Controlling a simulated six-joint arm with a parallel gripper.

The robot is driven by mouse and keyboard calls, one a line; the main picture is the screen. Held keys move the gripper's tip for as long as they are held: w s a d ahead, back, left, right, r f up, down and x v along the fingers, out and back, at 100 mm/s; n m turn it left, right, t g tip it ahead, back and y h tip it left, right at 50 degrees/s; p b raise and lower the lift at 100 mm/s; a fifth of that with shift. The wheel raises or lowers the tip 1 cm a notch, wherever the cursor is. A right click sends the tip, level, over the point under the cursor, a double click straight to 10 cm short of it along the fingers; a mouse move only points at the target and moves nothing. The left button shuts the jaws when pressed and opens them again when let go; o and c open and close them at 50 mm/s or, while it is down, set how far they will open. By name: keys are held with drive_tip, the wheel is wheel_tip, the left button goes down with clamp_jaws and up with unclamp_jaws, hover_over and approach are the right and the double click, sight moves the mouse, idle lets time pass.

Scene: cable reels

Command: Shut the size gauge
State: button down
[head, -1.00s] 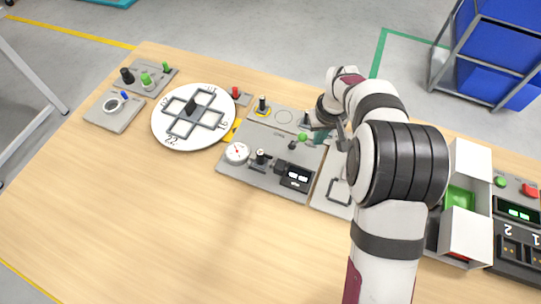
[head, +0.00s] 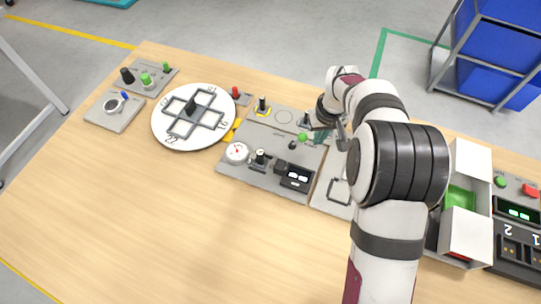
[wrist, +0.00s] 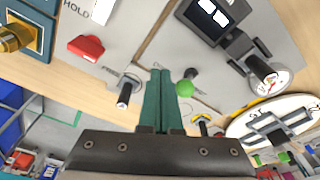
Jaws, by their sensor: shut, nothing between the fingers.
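A grey panel (head: 232,167) carries a white dial with a red needle (head: 237,152), a black-topped post (head: 260,157), a black block with a lit display (head: 295,177), and a lever with a green ball (head: 303,137). I take these as the size gauge; no label for it is readable. My gripper (head: 320,136) is beside the green ball, to its right. In the wrist view, the teal fingers of my gripper (wrist: 160,75) are together and empty, left of the green ball (wrist: 184,88). I cannot tell whether they touch it. The dial (wrist: 268,84) and display (wrist: 212,15) also show there.
A white turntable (head: 166,136) with a cross-shaped frame lies left of the panel. A black-topped post (wrist: 124,94) stands close left of my fingers in the wrist view. An open white box (head: 470,164) is on the right. The table's near left is clear.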

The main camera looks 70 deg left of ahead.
sight(300, 135)
idle(0.6)
drive_tip(key=shift+f, duration=1.1)
drive_tip(key=shift+s+a, duration=1.9)
